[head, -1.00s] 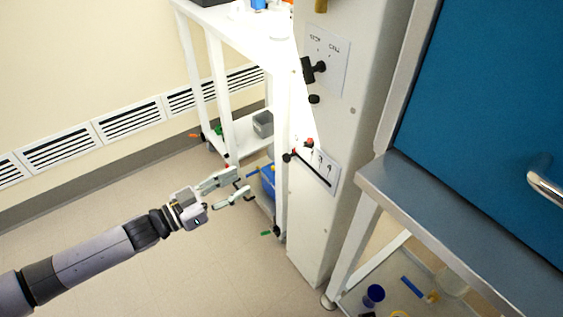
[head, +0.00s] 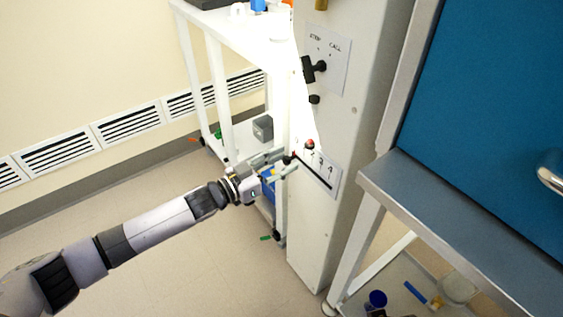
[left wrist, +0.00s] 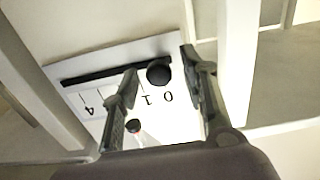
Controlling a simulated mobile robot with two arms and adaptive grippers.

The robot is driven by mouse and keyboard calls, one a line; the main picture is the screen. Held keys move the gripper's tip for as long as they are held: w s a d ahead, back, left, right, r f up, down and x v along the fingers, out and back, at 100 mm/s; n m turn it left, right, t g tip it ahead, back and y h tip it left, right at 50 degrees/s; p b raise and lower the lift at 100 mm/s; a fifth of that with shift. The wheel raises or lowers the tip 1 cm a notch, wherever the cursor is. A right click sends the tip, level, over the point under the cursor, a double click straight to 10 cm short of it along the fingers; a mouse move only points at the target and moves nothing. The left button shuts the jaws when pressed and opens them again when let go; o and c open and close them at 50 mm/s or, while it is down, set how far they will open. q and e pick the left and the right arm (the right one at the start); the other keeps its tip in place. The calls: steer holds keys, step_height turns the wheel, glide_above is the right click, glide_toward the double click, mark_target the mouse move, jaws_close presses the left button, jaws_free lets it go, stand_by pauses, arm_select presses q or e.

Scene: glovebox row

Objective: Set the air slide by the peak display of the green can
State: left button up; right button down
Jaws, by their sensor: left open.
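The air slide is a dark slot (head: 316,174) on a white scale plate (head: 331,170) low on the white column. Its round black knob (head: 288,159) is at the slot's upper left end. In the left wrist view the knob (left wrist: 158,74) is near the 0 and 1 marks; the 4 is towards the slot's other end. My left gripper (left wrist: 160,62) is open, its fingers on either side of the knob; I cannot tell whether they touch it. In the head view the left gripper (head: 290,158) is at the plate. No green can or peak display is visible. My right gripper is out of view.
A red button (head: 310,144) is just above the slot. A black switch handle (head: 314,68) is on the upper plate. A white shelf rack (head: 228,110) stands left of the column, a grey-topped bench (head: 430,215) right of it. Floor at left is clear.

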arm_select(q)
steer(key=shift+c, duration=0.6)
jaws_close()
